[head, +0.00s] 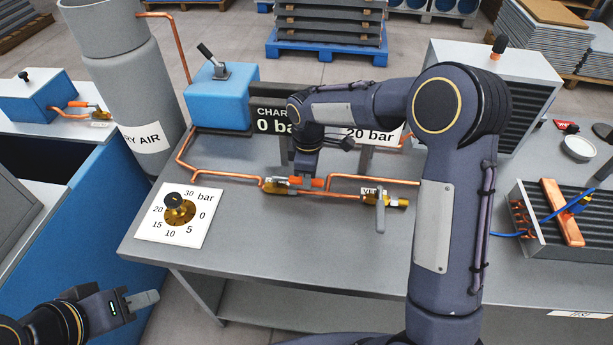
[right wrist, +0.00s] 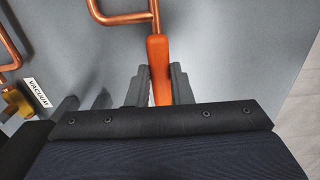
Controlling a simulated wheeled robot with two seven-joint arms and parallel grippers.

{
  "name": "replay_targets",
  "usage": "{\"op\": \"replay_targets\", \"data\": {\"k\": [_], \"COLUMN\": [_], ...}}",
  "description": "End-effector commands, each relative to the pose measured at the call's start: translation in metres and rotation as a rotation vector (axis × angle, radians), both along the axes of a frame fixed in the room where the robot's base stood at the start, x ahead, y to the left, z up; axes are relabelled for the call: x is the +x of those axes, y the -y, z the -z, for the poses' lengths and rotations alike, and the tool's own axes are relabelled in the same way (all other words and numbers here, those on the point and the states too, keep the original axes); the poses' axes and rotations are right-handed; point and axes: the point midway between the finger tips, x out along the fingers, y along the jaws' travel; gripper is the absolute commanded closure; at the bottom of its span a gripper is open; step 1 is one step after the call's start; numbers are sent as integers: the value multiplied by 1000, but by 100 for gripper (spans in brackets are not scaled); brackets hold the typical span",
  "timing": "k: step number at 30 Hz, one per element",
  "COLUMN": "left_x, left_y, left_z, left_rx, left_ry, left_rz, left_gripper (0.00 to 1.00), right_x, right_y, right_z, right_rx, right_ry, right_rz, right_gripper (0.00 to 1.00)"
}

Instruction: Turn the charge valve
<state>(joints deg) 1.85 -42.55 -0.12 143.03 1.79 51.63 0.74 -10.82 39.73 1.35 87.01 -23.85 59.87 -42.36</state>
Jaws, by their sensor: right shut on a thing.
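The charge valve has a brass body and an orange lever handle (head: 305,183) and sits on the copper pipe at the middle of the grey bench. The handle lies roughly along the pipe. My right gripper (head: 304,177) reaches down over the handle from above. In the right wrist view the orange handle (right wrist: 158,58) stands between the two fingers of my right gripper (right wrist: 159,86), which is shut on it. The lower end of the handle is hidden behind the gripper body. My left gripper (head: 141,300) is at the lower left, off the bench and away from the valve; its jaw gap is not clear.
A brass valve with a grey lever (head: 381,211) stands right of the handle. A pressure dial plate (head: 205,232) with a black knob lies at the bench's left. A blue pump (head: 219,98), dark display signs (head: 267,103) and a grey cylinder (head: 126,85) stand behind. The bench front is clear.

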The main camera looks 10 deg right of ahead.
Motion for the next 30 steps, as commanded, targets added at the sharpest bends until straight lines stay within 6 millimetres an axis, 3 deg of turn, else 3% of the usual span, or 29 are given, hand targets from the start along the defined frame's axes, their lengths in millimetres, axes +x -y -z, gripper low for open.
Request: {"op": "replay_targets", "data": {"k": [17,18,22,30], "left_x": [0,0,0,0], "left_y": [0,0,0,0], "left_z": [-1,-1,-1,-1], "left_rx": [0,0,0,0], "left_ry": [0,0,0,0], "left_rz": [0,0,0,0], "left_gripper": [64,64,64,64], "right_x": [3,3,3,3], "right_y": [1,1,1,1], "right_z": [-1,-1,-1,-1], "right_rx": [-1,0,0,1], "right_ry": [5,5,3,1], "right_rz": [-29,-29,-28,-27], "right_gripper": [100,75,58,58]}}
